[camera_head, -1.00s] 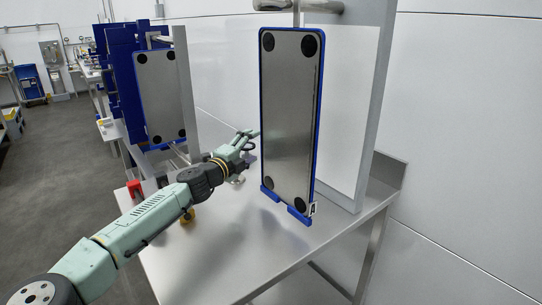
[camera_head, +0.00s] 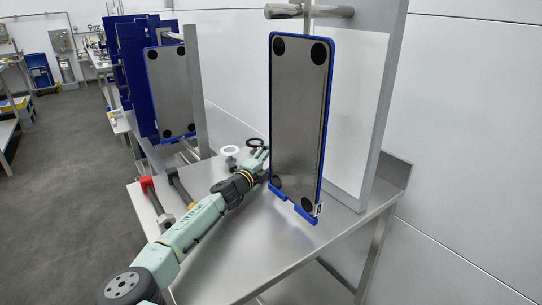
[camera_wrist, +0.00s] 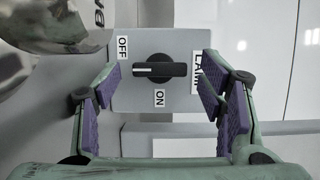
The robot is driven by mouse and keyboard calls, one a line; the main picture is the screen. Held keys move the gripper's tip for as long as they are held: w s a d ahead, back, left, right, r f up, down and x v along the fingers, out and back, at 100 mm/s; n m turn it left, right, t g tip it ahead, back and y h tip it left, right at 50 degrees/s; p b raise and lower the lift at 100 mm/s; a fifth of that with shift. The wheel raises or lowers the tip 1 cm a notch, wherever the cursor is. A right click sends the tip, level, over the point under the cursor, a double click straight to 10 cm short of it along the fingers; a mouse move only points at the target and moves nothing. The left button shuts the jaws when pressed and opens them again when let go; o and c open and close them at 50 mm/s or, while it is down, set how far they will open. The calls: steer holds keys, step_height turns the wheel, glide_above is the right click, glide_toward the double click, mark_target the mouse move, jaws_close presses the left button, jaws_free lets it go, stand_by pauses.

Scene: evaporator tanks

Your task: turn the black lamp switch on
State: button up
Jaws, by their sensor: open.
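The black lamp switch (camera_wrist: 160,69) sits on a grey box face (camera_wrist: 182,42) in the wrist view. Its bar handle lies level, with a white mark at its left end. The OFF label (camera_wrist: 122,48) is at its upper left, the ON label (camera_wrist: 159,98) below it, and the LAMP label (camera_wrist: 196,72) at its right. My gripper (camera_wrist: 160,80) is open, one finger on each side of the switch, apart from the handle. In the head view my gripper (camera_head: 262,158) is beside the blue-edged panel, its tip partly hidden; the switch is not visible there.
The blue-edged panel (camera_head: 297,120) hangs close to my gripper over a steel table (camera_head: 255,235). A black ring handwheel (camera_head: 256,143) and a white one (camera_head: 230,150) are near my gripper. A red-capped part (camera_head: 147,183) is at the left. Rounded metal (camera_wrist: 62,20) shows at upper left.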

steer(key=shift+w+d, duration=0.15)
steer(key=shift+w, duration=0.05)
steer(key=shift+c, duration=0.5)
steer(key=c, duration=1.1)
